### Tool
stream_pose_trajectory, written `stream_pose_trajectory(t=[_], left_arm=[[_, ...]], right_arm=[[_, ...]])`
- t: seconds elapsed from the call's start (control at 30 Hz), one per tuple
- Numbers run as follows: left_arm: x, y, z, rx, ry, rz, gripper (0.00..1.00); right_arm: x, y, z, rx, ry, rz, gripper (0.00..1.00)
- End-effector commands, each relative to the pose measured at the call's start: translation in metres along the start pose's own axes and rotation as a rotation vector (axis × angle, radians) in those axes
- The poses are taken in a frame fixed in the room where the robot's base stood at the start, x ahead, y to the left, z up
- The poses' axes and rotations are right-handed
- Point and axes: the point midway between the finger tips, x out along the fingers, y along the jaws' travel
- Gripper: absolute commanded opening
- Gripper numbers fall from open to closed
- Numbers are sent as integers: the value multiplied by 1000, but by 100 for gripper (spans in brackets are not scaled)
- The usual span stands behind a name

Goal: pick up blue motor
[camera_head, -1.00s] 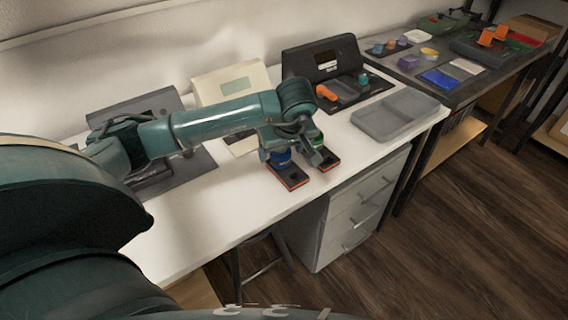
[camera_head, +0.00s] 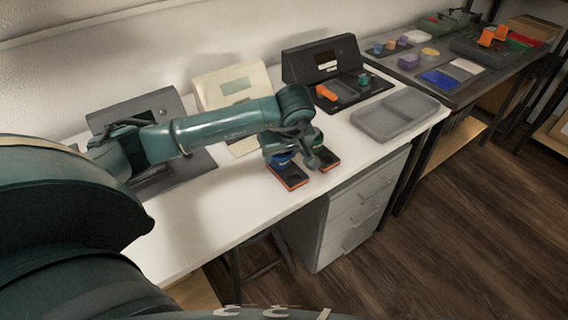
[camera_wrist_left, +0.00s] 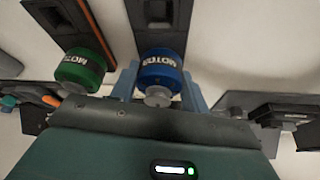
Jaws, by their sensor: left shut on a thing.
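The blue motor (camera_wrist_left: 160,72) is a short blue cylinder with white "MOTOR" lettering and a grey shaft end. In the left wrist view it sits between the two fingers of my left gripper (camera_wrist_left: 160,88), which is shut on it. In the head view the blue motor (camera_head: 282,158) shows as a small blue patch under my left gripper (camera_head: 284,163), above a dark orange-edged block (camera_head: 291,178). A green motor (camera_wrist_left: 82,68) is beside it, at a second such block (camera_head: 325,159). Whether the blue motor touches its block is hard to tell.
A grey shallow tray (camera_head: 392,135) lies right of the blocks on the white table (camera_head: 230,205). Behind stand a dark console (camera_head: 318,62), a cream console (camera_head: 222,82) and a grey console (camera_head: 133,106). A dark table at the back right holds several small parts.

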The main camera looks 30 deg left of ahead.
Motion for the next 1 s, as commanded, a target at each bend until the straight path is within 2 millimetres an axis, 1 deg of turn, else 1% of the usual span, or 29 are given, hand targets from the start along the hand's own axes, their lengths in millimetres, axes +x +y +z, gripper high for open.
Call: stream_pose_trajectory(t=[0.27,0.37,0.6,0.7,0.83,1.0], left_arm=[[-4,1,-2,-2,2,3,22],[-14,2,-7,-2,4,6,22],[-58,1,-26,-3,6,6,22],[-74,1,-32,-3,5,5,22],[-88,1,-37,-3,3,4,22],[-94,0,-39,-1,1,2,22]], right_arm=[[0,0,0,0,-1,0,36],[0,0,-1,1,-1,-1,36],[-1,-1,1,4,-13,-3,36],[0,-2,2,5,-18,-4,36],[0,-3,2,6,-19,-6,36],[1,-3,1,5,-18,-7,36]])
